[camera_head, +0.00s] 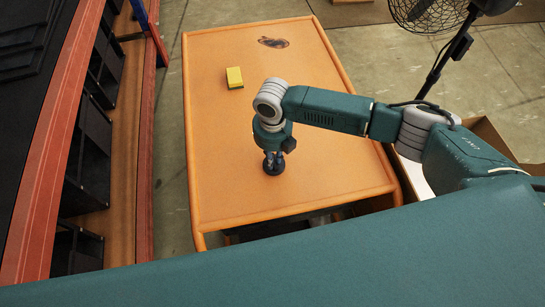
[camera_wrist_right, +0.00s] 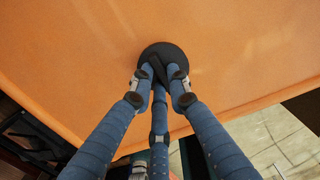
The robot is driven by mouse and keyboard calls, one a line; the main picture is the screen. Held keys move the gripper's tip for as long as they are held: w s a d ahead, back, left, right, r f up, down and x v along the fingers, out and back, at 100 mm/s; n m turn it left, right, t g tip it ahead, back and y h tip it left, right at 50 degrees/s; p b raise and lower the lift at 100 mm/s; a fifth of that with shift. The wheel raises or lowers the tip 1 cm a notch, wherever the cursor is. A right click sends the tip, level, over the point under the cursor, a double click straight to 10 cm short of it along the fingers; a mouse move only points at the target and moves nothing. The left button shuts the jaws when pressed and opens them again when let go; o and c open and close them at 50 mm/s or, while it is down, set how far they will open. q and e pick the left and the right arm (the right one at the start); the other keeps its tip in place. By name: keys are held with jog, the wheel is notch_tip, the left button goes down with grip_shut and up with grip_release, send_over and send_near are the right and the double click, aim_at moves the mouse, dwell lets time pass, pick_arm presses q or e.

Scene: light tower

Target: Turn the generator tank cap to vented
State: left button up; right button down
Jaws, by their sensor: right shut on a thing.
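The black round tank cap (camera_head: 274,168) sits on the orange top surface (camera_head: 228,190) of the generator. It also shows in the right wrist view (camera_wrist_right: 163,50), with a raised grip bar across its middle. My right gripper (camera_head: 276,155) points straight down over the cap. In the right wrist view its blue fingers (camera_wrist_right: 160,78) are shut on the cap's raised bar, two on one side and one on the other as far as I can see. The fingers hide part of the bar, and no marking on the cap is readable. My left gripper is not in view.
A yellow sponge-like block (camera_head: 235,77) and a dark stain (camera_head: 273,42) lie farther back on the orange top. A shelf rack (camera_head: 85,140) stands at the left. A fan (camera_head: 428,12) stands at the back right, near an open cardboard box (camera_head: 487,133).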

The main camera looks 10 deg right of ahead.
jog(key=c, duration=1.7)
grip_release()
jog(key=shift+o, duration=0.2)
notch_tip(320, 180, up, 12)
